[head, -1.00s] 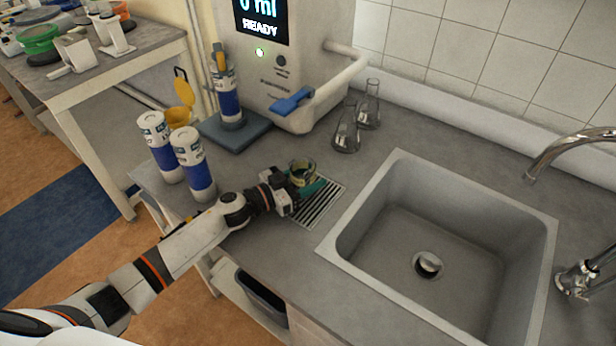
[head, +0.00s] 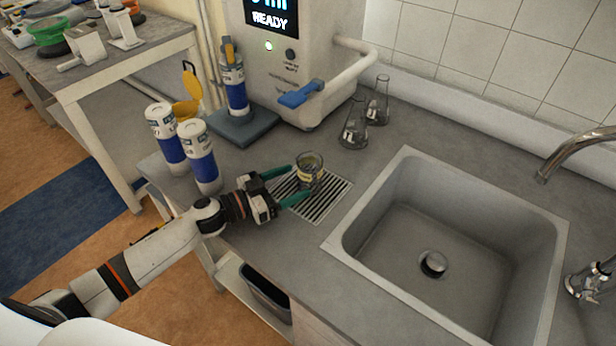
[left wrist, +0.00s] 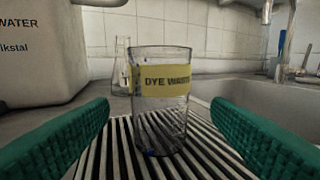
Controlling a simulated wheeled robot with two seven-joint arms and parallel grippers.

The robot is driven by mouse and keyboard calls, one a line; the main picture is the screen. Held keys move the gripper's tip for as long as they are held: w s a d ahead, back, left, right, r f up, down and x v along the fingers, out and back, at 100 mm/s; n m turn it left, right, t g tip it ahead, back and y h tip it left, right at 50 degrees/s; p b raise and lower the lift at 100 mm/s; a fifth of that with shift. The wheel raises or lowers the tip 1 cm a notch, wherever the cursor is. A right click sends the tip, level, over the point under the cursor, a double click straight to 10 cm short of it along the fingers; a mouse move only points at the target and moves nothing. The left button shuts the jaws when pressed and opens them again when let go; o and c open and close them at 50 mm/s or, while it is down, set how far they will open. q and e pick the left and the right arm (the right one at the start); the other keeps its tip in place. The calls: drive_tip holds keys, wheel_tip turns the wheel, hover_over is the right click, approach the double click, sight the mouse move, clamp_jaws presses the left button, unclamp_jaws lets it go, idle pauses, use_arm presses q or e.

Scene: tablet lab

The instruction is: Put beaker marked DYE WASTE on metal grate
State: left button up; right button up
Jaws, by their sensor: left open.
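The glass beaker (head: 309,170) with a yellow label stands upright on the metal grate (head: 322,207) beside the sink. In the left wrist view the label on the beaker (left wrist: 158,112) reads DYE WASTE, and the slats of the grate (left wrist: 130,165) run under it. My left gripper (head: 290,186) is open, its green fingers spread low over the grate. In the left wrist view the fingers (left wrist: 160,140) are at either side, apart from the beaker, which stands ahead of them. My right gripper is not in view.
The sink (head: 375,235) is right of the grate, with a faucet (head: 580,150) beyond. Two flasks (head: 355,125) stand behind. Two blue-and-white bottles (head: 203,165) stand left, near my left arm. A dispenser (head: 300,60) with a blue lever stands at the back.

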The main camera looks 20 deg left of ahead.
use_arm(q)
drive_tip(key=v, duration=0.4)
drive_tip(key=shift+s+a+f+b, duration=0.1)
drive_tip(key=shift+b, duration=0.2)
drive_tip(key=shift+s+a, duration=0.25)
drive_tip(key=shift+s, duration=0.05)
